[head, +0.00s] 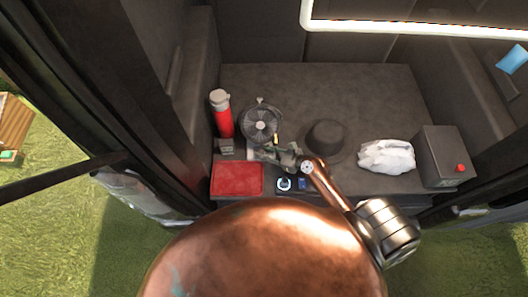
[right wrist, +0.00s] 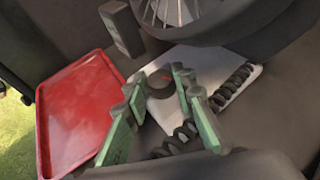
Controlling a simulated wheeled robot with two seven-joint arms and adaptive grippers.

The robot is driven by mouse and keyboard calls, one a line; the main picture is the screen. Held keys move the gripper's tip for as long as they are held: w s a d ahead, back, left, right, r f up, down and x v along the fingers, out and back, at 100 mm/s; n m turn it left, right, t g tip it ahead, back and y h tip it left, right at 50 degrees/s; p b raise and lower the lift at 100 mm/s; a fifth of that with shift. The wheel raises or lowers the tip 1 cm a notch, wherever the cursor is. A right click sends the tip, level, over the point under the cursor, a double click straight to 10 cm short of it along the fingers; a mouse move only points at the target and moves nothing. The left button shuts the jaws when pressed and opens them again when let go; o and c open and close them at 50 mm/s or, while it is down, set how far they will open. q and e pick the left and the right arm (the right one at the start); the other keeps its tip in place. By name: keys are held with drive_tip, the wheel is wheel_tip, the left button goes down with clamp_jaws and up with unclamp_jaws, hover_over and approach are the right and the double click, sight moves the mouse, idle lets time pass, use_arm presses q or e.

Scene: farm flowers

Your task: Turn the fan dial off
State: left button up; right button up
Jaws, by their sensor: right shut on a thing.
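The fan (head: 261,123) stands on the grey counter, its round cage towards the back. The wrist view shows the lower part of the cage (right wrist: 185,15) and the pale base (right wrist: 232,80) beneath it. A dark round dial (right wrist: 161,88) with a small red mark sits on the base. My right gripper (head: 274,153) is at the front of the fan base. In the wrist view its green fingers (right wrist: 160,82) stand on both sides of the dial and are shut on it. My left gripper is not in view.
A red tray (head: 237,179) lies left of the gripper, and a red flask (head: 221,116) stands behind it. A dark hat (head: 326,139), a white bag (head: 386,156) and a grey box (head: 443,160) with a red button are on the right. The counter's back right is clear.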

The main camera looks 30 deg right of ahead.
clamp_jaws()
drive_tip(key=shift+d, duration=0.1)
drive_tip(key=shift+w+d+f+n+g+y+b, duration=0.1)
drive_tip(key=shift+w+n+g+y+b, duration=0.1)
drive_tip(key=shift+n+g+y+b, duration=0.8)
drive_tip(key=n+g+y+b, duration=0.1)
drive_tip(key=n+g+y, duration=0.1)
drive_tip(key=shift+w+d+n, duration=0.1)
drive_tip(key=shift+n, duration=0.3)
drive_tip(key=shift+n+g+y, duration=0.4)
drive_tip(key=shift+n+g, duration=0.1)
drive_tip(key=shift+b, duration=0.3)
drive_tip(key=o, duration=0.9)
unclamp_jaws()
